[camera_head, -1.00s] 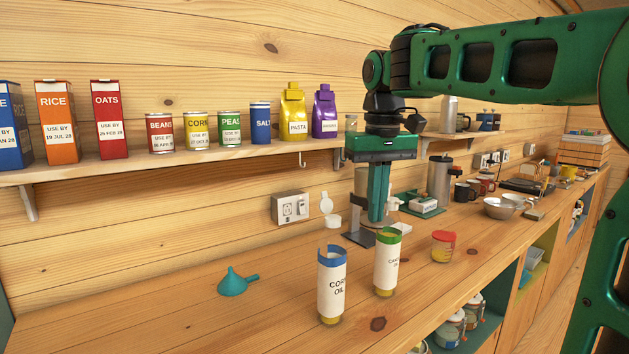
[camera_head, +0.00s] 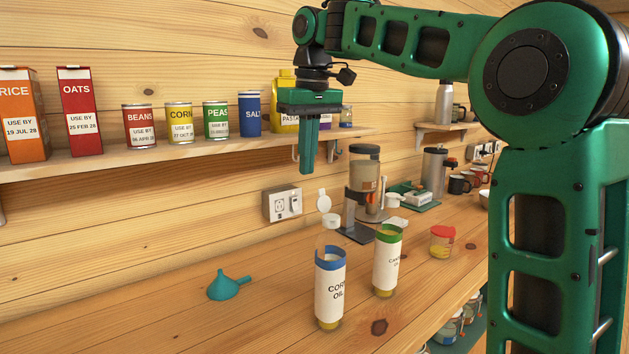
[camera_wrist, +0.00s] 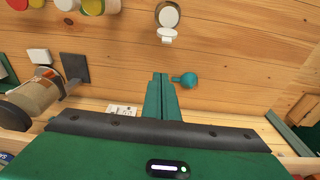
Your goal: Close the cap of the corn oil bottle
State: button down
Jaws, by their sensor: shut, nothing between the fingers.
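The corn oil bottle (camera_head: 330,295) stands upright on the counter, with a blue band and a white label. Its white cap lid (camera_head: 323,201) is flipped up, open on its hinge, above the white cap base (camera_head: 331,220). In the wrist view the bottle top (camera_wrist: 168,14) is at the upper edge, with the open lid (camera_wrist: 167,36) sticking out toward my gripper. My gripper (camera_head: 308,173) is shut and empty, pointing down. It is higher than the lid and apart from it. Its fingertips also show in the wrist view (camera_wrist: 160,76).
The canola bottle (camera_head: 387,265), green-banded, stands close right of the corn oil. A red-lidded jar (camera_head: 442,242) is farther right, and a teal funnel (camera_head: 228,285) lies left. A coffee grinder (camera_head: 365,185) stands behind. The wall shelf (camera_head: 190,148) holds boxes and cans.

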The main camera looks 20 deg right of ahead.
aim_at(323, 201)
jog(key=shift+s+d+f, duration=0.3)
jog(key=shift+s+f, duration=0.55)
jog(key=shift+s, duration=0.05)
jog(key=shift+s+d+f, duration=0.25)
jog(key=shift+s+f, duration=0.55)
jog(key=shift+s, duration=0.05)
jog(key=shift+s, duration=0.1)
